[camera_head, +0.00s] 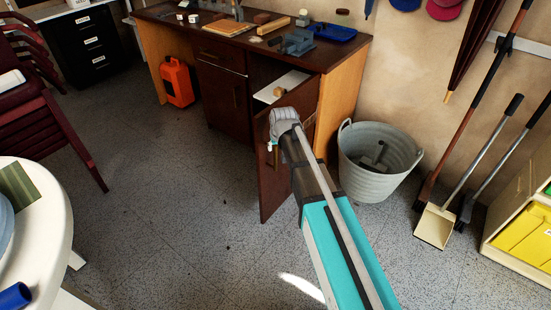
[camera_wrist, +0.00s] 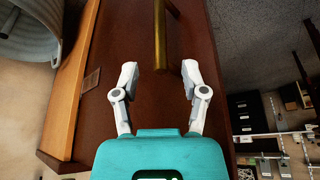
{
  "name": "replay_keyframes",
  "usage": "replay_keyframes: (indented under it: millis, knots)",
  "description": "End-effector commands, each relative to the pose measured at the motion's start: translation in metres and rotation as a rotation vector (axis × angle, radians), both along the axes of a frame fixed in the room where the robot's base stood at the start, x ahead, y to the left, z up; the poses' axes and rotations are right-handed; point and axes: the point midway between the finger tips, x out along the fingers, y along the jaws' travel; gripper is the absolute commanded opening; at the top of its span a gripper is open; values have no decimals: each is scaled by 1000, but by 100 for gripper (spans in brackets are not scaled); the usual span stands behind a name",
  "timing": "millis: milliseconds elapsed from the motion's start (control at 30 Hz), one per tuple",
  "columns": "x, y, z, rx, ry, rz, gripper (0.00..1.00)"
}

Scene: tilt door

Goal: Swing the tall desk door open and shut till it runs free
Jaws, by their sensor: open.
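The tall desk door (camera_head: 272,195) is dark brown and stands ajar, swung out from the right side of the desk (camera_head: 335,45). Its brass bar handle (camera_head: 276,158) is partly hidden behind my wrist in the head view. In the wrist view the door (camera_wrist: 150,112) fills the middle, and the handle (camera_wrist: 161,35) runs down from the top edge. My gripper (camera_wrist: 159,72) is open, with one finger on each side of the handle's near end. The fingers look apart from the handle; their distance from the door is hard to tell.
A grey bucket (camera_head: 362,182) stands right of the desk's pale side panel. Brooms and a dustpan (camera_head: 435,226) lean further right. An orange canister (camera_head: 177,82) sits under the desk. A white round table (camera_head: 50,235) is at the left. The floor (camera_head: 180,200) left of the door is clear.

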Motion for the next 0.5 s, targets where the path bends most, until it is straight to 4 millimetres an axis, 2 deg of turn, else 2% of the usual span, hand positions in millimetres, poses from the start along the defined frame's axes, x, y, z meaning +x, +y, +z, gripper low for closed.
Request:
replay_keyframes:
  millis: [33,500]
  knots:
    - [2,1,-8,0,0,0,57]
    - [17,5,-44,0,0,0,57]
